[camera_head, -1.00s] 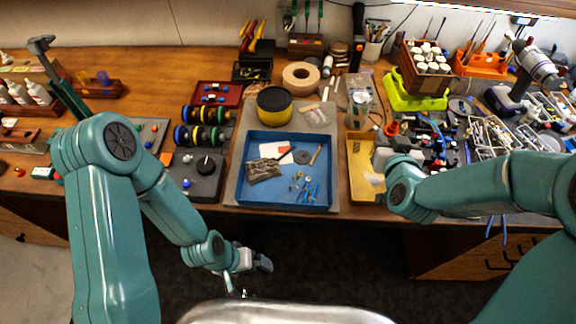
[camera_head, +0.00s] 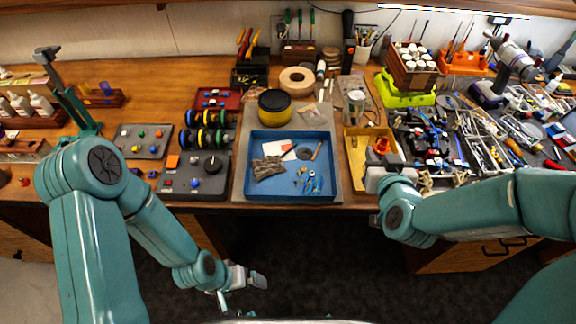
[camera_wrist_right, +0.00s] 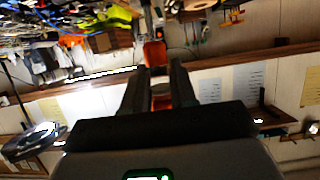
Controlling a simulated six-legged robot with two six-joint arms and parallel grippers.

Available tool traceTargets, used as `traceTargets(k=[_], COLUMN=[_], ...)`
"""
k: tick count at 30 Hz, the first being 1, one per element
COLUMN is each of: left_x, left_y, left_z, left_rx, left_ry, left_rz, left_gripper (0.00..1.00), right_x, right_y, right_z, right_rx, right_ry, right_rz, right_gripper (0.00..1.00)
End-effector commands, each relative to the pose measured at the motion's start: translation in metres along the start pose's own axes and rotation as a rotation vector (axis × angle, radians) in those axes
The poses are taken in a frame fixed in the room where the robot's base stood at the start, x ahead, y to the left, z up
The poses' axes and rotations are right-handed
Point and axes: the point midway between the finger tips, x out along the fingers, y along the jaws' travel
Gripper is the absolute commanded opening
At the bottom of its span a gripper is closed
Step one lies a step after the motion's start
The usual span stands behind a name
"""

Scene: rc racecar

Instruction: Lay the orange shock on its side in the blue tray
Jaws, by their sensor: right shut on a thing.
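The blue tray (camera_head: 262,187) lies flat near the front edge of the bench, on a grey mat. My right gripper (camera_head: 380,158) is over the yellow tray, right of the blue tray. It is shut on the orange shock (camera_head: 381,146), whose orange part stands up above the jaws in the head view. In the right wrist view the shock (camera_wrist_right: 155,53) shows between and beyond the dark fingers (camera_wrist_right: 157,85). Its lower part is hidden by the gripper. My left gripper (camera_head: 242,290) is open and empty, below the bench's front edge.
The blue tray holds a crumpled grey cloth (camera_head: 268,167), a white and red card, a dark disc and small blue and yellow parts. A yellow tray (camera_head: 357,176) stands to its right. A yellow-black round tin (camera_head: 275,104) is behind. The tray's front left is bare.

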Motion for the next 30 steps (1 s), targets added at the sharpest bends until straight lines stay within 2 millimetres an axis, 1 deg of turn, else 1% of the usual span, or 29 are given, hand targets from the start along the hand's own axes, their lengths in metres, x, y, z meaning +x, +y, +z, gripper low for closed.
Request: traceTargets(k=[1,5,13,15,17,20,25,27,30], left_x=[0.0,0.0,0.0,0.003,0.009,0.026,0.061,0.069,0.07], left_y=[0.0,0.0,0.0,-0.001,-0.003,-0.009,-0.022,-0.025,-0.025], left_z=[0.0,0.0,0.0,0.0,0.0,0.0,-0.001,-0.001,-0.001], left_rx=[0.0,0.0,0.0,0.0,0.0,0.0,0.0,0.0,0.0], left_ry=[0.0,0.0,0.0,0.0,0.0,0.0,-0.001,-0.001,0.0], left_rz=[0.0,0.0,0.0,0.0,0.0,0.0,0.0,0.0,0.0], left_gripper=[1.0,1.0,1.0,1.0,1.0,1.0,1.0,1.0,1.0], right_x=[0.0,0.002,0.002,0.003,0.006,0.012,0.025,0.028,0.028], right_y=[0.001,0.003,0.002,0.002,0.002,0.002,0.002,0.002,0.002], right_z=[-0.004,-0.004,-0.004,-0.001,0.006,0.024,0.061,0.07,0.071], right_rx=[0.001,0.001,0.001,0.001,0.001,0.001,0.001,0.001,0.001], right_ry=[0.006,0.006,0.005,0.005,0.005,0.004,0.004,0.004,0.005], right_rz=[0.002,0.002,0.002,0.002,0.002,0.002,0.001,0.001,0.002], right_gripper=[0.0,0.0,0.0,0.0,0.0,0.0,0.0,0.0,0.0])
